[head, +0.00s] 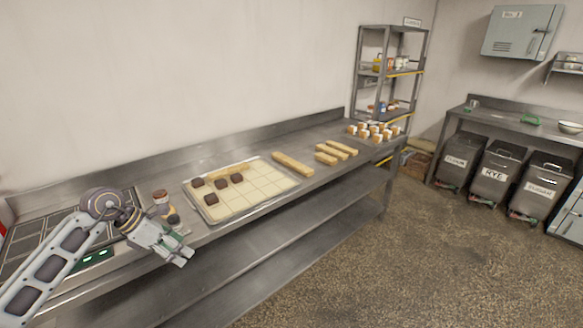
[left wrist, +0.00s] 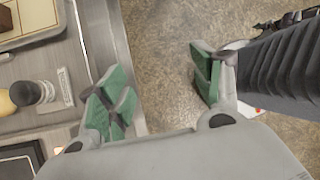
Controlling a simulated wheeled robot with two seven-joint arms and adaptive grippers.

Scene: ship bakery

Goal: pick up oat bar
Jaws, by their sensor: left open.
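Several long tan bars lie on the steel counter in the head view. One bar (head: 293,165) lies just right of the tray, and shorter ones (head: 337,149) lie further right. Another tan bar (head: 226,172) lies along the back of the tray, partly behind dark brown squares (head: 222,183). I cannot tell which is the oat bar. My left gripper (head: 181,257) is open and empty, in front of the counter's front edge and left of the tray. In the left wrist view its green-padded fingers (left wrist: 160,88) are spread over the floor. My right gripper is not in view.
The gridded tray (head: 250,190) sits mid-counter. A jar (head: 160,198) and a small dark-topped item (head: 173,218) stand near my left gripper. Small orange-and-white items (head: 374,131) sit at the far end by a shelf rack (head: 391,70). The floor (head: 340,260) in front is clear.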

